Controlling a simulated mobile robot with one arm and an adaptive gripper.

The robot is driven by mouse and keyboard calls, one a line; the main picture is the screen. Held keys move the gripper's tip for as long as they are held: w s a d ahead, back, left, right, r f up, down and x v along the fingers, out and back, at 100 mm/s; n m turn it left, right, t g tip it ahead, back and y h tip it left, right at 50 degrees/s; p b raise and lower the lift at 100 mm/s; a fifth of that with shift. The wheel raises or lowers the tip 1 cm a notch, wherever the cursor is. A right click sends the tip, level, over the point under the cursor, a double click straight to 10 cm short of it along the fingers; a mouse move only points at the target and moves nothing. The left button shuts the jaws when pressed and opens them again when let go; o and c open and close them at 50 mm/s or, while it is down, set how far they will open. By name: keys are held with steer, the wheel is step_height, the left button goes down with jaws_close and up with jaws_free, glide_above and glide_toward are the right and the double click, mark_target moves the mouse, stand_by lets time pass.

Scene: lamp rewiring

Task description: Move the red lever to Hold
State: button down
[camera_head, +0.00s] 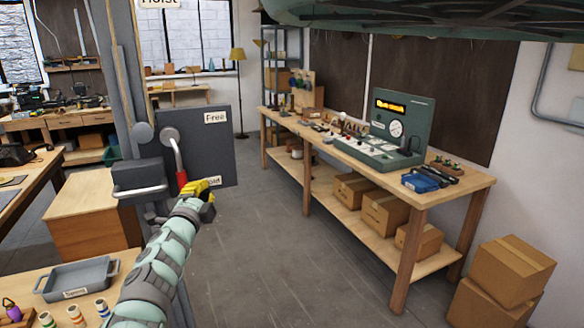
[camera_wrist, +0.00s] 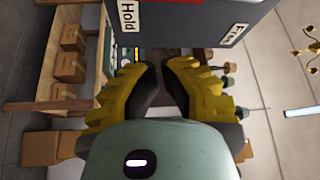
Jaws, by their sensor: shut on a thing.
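The red lever (camera_head: 181,179) is a curved metal rod with a red grip, mounted on a dark grey panel (camera_head: 221,143). The rod hangs down from its pivot, and the grip is low, near the partly covered Hold label (camera_head: 214,182). The Free label (camera_head: 215,117) is higher on the panel. My gripper (camera_head: 194,187), with yellow fingers, is shut on the lever at the red grip's lower end. In the wrist view my yellow fingers (camera_wrist: 158,68) sit below the Hold label (camera_wrist: 128,16); a strip of red shows at the top edge. The exact contact is hidden.
A grey handle bar (camera_head: 140,191) juts out left of the lever. A grey tray (camera_head: 76,279) and several spools stand on the near bench at lower left. A long workbench (camera_head: 458,186) with a green console (camera_head: 402,120) stands at right. The floor between is clear.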

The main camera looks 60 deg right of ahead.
steer(key=shift+r+b+v, duration=0.15)
steer(key=shift+b+v, duration=0.05)
steer(key=shift+v, duration=1.2)
steer(key=shift+r+b+v, duration=0.15)
steer(key=shift+r+v, duration=0.05)
steer(key=shift+v, duration=1.2)
